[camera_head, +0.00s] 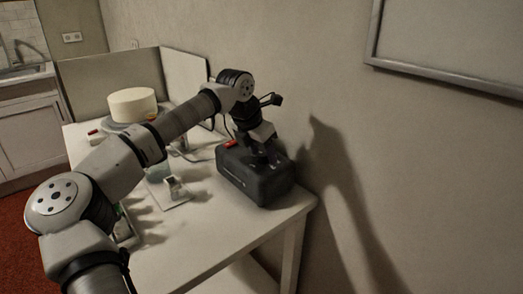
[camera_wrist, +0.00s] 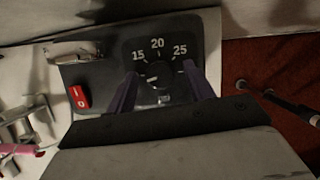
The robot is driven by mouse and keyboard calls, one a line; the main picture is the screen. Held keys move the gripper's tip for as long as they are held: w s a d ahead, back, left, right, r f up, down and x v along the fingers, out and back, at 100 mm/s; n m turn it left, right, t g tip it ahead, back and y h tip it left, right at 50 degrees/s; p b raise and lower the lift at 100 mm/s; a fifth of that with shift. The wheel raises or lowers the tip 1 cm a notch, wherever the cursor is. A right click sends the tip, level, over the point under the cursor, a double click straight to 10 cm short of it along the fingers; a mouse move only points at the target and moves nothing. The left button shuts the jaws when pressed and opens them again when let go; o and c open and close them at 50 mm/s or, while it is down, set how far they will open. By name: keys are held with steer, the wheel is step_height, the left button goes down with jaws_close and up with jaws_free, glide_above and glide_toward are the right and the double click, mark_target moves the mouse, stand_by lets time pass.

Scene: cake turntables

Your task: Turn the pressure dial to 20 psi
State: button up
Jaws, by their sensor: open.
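The pressure dial (camera_wrist: 160,77) is a dark knob on a black face with the numbers 15, 20 and 25 around its top, in the wrist view. A pale mark on the knob lies on its left side, below the 15; its exact reading is hard to tell. My gripper (camera_wrist: 162,88) is open, with one finger on each side of the dial; I cannot tell whether they touch it. The dial belongs to a dark box-shaped compressor (camera_head: 256,174) at the right end of the table, where my gripper reaches down over its top in the head view.
A red rocker switch (camera_wrist: 80,97) is left of the dial. A white cake (camera_head: 132,104) stands on a turntable at the table's far end. Small items lie left of the compressor on the white table (camera_head: 205,248). The wall is close behind the compressor.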

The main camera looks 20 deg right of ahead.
steer(key=c, duration=1)
steer(key=shift+o, duration=0.2)
